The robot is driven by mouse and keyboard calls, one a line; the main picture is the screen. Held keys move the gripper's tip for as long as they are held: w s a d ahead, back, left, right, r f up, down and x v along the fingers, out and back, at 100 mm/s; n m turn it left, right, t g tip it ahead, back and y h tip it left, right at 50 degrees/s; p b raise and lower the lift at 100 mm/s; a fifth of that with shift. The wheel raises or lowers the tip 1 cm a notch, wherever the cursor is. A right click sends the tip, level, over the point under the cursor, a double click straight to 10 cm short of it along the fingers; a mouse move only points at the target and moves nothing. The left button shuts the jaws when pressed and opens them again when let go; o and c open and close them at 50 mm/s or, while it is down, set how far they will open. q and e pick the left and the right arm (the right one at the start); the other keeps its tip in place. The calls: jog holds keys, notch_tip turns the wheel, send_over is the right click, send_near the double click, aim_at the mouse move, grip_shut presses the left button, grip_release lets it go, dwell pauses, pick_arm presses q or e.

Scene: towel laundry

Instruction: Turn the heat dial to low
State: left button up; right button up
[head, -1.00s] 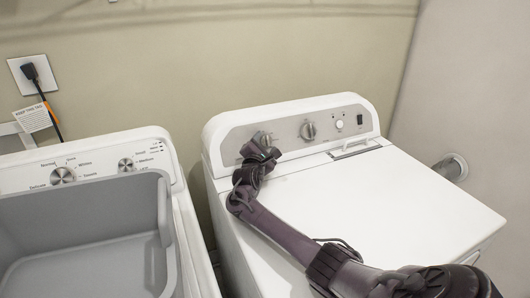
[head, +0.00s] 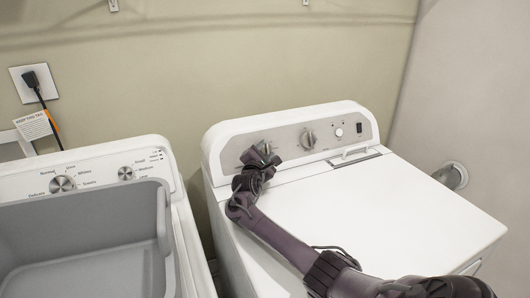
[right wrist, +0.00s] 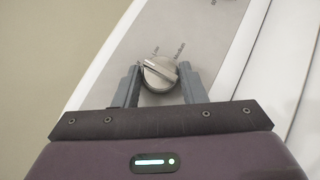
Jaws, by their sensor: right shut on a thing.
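The heat dial (head: 264,148) is the leftmost knob on the grey panel of the right-hand machine. In the right wrist view it is a round silver dial (right wrist: 160,73) with a raised bar, and the words Low and Medium are printed above it. My right gripper (head: 258,160) is at the panel, partly covering the dial in the head view. In the right wrist view the fingers of my right gripper (right wrist: 160,82) are on both sides of the dial, shut on it. My left gripper is not in view.
A second silver knob (head: 308,138), a white button (head: 339,132) and a black switch (head: 359,128) sit further right on the panel. The machine's white lid (head: 370,205) is bare under my arm. A washer with an open grey tub (head: 85,225) stands at left.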

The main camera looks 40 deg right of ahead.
jog(key=shift+w+r+m+p, duration=0.1)
jog(key=shift+r+m+p, duration=0.2)
jog(key=shift+m+p, duration=0.3)
jog(key=m+g+y+p, duration=0.1)
jog(key=m+p, duration=0.1)
jog(key=m+g+p, duration=0.1)
jog(key=g+p, duration=0.1)
jog(key=p, duration=0.1)
jog(key=shift+w+r+m+y, duration=0.1)
jog(key=shift+r+m+y, duration=0.2)
jog(key=shift+m+y, duration=0.1)
jog(key=shift+m+g+y+p, duration=0.5)
jog(key=shift+m+g+p, duration=0.3)
jog(key=shift+m+p, duration=0.2)
jog(key=shift+w+m+g+y+p, duration=0.1)
jog(key=shift+m+g+y+p, duration=0.3)
jog(key=shift+m+y+p, duration=0.3)
jog(key=o, duration=1)
jog(key=shift+d+f, duration=0.1)
